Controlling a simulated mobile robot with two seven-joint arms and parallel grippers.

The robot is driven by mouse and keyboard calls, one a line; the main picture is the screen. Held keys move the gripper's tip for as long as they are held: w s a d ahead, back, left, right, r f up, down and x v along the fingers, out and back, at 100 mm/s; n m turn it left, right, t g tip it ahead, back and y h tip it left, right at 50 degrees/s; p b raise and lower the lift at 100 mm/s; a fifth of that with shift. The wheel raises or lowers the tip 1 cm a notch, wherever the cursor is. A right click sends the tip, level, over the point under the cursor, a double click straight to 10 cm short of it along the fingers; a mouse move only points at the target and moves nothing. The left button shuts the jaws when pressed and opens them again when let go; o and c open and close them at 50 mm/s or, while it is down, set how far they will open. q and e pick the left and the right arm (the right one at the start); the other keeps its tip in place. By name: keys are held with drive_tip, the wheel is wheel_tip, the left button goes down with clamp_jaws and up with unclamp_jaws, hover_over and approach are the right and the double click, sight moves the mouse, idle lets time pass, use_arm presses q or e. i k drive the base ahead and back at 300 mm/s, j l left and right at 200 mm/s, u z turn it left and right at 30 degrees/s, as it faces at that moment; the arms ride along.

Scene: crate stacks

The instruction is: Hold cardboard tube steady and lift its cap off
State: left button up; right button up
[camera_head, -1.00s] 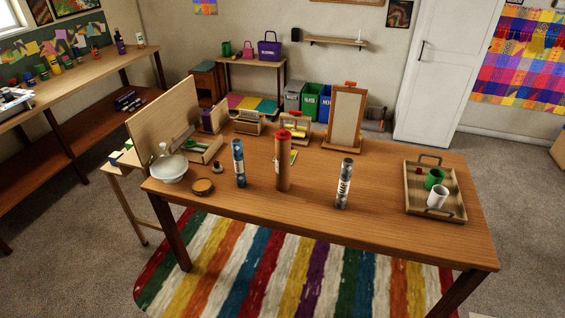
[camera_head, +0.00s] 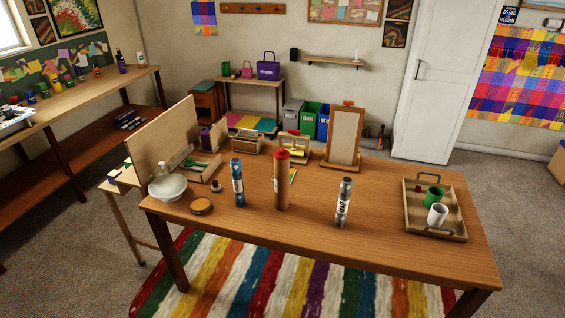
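A brown cardboard tube (camera_head: 282,187) stands upright near the middle of the wooden table (camera_head: 390,240). A red cap (camera_head: 282,154) sits on its top end. A blue patterned cylinder (camera_head: 238,187) stands to its left, and a grey and black patterned cylinder (camera_head: 343,203) stands to its right. Neither of my grippers shows in the head view, and nothing touches the tube.
A white bowl (camera_head: 167,188), a bottle and a round wooden lid (camera_head: 201,206) are at the table's left. A wooden tray (camera_head: 455,236) with a green and a white mug is at the right. Organizers and an upright framed board (camera_head: 343,135) stand behind. The front strip is clear.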

sight(281, 154)
drive_tip(key=i+j+z, duration=0.1)
drive_tip(key=z, duration=0.25)
drive_tip(key=j+z, duration=0.15)
drive_tip(key=z, duration=0.2)
drive_tip(key=i+j+z, duration=0.1)
drive_tip(key=z, duration=0.2)
drive_tip(key=j+z, duration=0.5)
drive_tip(key=j, duration=0.65)
drive_tip(key=j+z, duration=0.1)
drive_tip(key=j, duration=1.05)
